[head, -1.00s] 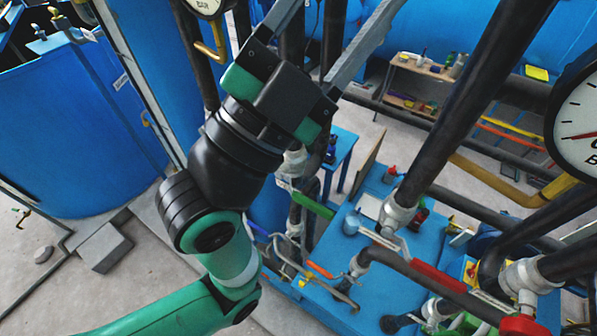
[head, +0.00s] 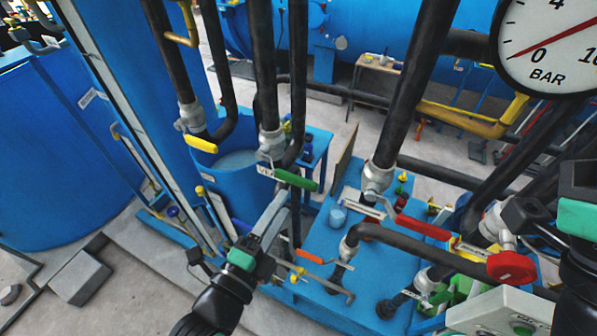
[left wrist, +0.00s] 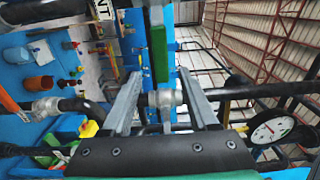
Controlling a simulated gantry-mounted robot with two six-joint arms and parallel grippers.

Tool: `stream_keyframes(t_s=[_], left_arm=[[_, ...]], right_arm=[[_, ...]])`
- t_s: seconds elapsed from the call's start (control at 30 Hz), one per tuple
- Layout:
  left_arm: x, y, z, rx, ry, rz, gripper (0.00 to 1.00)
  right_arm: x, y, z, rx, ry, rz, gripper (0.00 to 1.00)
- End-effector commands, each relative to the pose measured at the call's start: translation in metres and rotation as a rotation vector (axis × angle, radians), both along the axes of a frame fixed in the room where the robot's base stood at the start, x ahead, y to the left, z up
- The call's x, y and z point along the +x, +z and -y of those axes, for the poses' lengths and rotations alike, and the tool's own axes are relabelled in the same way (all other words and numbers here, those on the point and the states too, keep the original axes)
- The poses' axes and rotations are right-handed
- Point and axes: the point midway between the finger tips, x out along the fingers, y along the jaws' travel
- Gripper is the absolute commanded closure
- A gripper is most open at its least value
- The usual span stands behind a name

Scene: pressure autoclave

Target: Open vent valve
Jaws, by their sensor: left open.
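The vent valve's green lever (head: 296,180) sits on a dark vertical pipe in the middle of the head view, beside a partly readable label (head: 265,170). In the left wrist view the green lever (left wrist: 158,48) stands upright, in line with the gap between my fingers. My left gripper (head: 281,206) is open, with its fingertips just below and close to the lever in the head view. It also shows in the left wrist view (left wrist: 160,78) with a finger on each side and nothing clamped. Whether a finger touches the lever cannot be told. My right gripper (head: 560,215) is only partly visible at the right edge.
A yellow lever (head: 201,144) is on the pipe to the left. A red lever (head: 423,228) and a red handwheel (head: 511,267) are to the right. A pressure gauge (head: 548,45) reads near zero. Dark pipes crowd both sides of the green lever.

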Motion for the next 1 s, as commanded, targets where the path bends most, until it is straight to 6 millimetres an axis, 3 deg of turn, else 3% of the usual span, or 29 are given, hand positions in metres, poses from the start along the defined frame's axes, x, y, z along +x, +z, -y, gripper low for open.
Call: stream_keyframes(t_s=[0.53,0.7,1.0], left_arm=[[0.088,0.002,0.043,0.000,0.000,0.001,0.40],[0.100,0.001,0.048,0.000,0.001,0.001,0.40],[0.101,0.001,0.049,-0.001,0.002,0.002,0.42]], right_arm=[[0.000,0.013,0.000,0.000,0.000,0.000,1.00],[0.000,0.014,0.000,0.000,0.000,0.000,1.00],[0.000,0.014,0.000,0.000,0.000,0.000,1.00]])
